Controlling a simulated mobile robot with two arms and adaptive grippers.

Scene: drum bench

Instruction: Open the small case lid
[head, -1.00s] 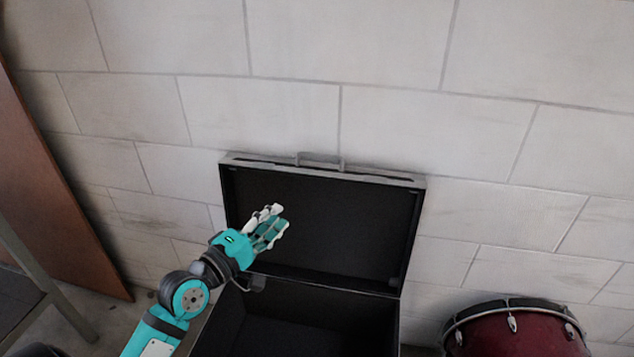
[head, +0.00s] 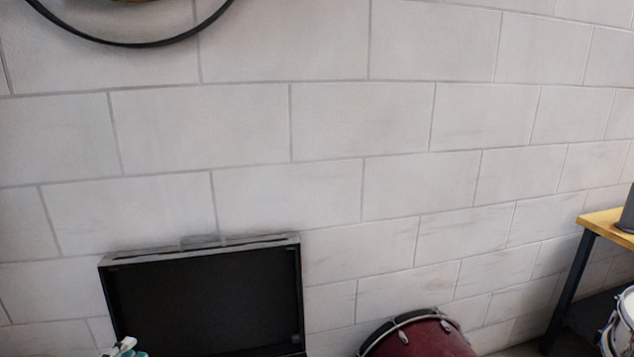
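The small case's lid (head: 205,300) stands open and upright near the wall, its dark inside facing me and its handle at the top edge. The case body below is cut off by the bottom of the head view. Only the fingertips of my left gripper (head: 124,347) show at the bottom edge, in front of the lid's lower left part. Whether they touch the lid or are open or shut cannot be made out. My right gripper is not in view.
A dark red drum (head: 420,338) sits on the floor right of the case. A wooden-topped table (head: 606,228) stands at the far right with a white drum (head: 628,310) near it. A pale block wall (head: 330,130) fills the back.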

